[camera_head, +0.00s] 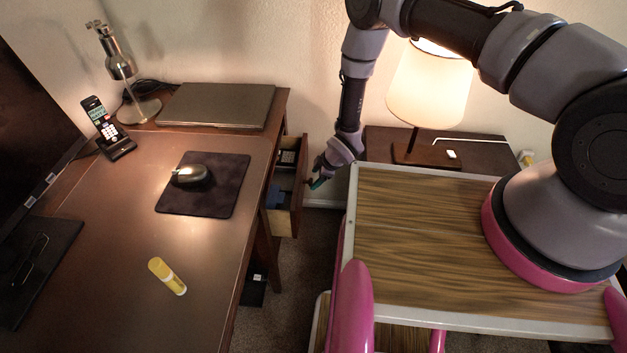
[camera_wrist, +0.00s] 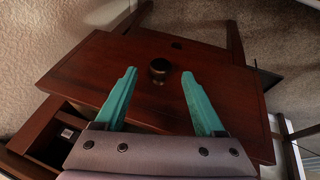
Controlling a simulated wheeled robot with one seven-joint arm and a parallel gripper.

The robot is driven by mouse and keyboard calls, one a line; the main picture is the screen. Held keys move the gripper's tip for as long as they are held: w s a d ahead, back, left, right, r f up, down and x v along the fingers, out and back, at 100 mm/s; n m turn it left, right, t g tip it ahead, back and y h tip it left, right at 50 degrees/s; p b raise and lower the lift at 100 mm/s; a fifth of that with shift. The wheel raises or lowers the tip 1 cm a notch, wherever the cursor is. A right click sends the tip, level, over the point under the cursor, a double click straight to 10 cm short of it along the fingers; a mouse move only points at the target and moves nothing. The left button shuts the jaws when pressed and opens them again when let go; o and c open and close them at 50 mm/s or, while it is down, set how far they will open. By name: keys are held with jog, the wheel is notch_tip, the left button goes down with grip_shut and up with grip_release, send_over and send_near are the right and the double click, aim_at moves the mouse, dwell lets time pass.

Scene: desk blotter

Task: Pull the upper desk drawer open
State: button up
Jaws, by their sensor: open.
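The upper desk drawer (camera_head: 299,190) stands pulled out from the right side of the desk, with its inside and some dark and blue contents showing in the head view. In the wrist view its reddish-brown front (camera_wrist: 95,75) fills the middle, with a round dark knob (camera_wrist: 159,67) on it. My gripper (camera_wrist: 158,73) is open, its teal fingers one on each side of the knob with gaps between. In the head view my gripper (camera_head: 318,184) is just right of the drawer front. Whether the fingers touch the front cannot be told.
The desk (camera_head: 215,280) holds a mouse (camera_head: 190,175) on a dark pad, a closed laptop (camera_head: 217,105), a phone (camera_head: 108,130), a desk lamp (camera_head: 120,65) and a yellow tube (camera_head: 167,276). A lit lamp (camera_head: 430,85) stands on a side table behind my arm. Carpet shows beside the drawer.

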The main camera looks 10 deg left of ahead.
jog(key=shift+x, duration=1.5)
grip_shut()
jog(key=shift+d, duration=0.1)
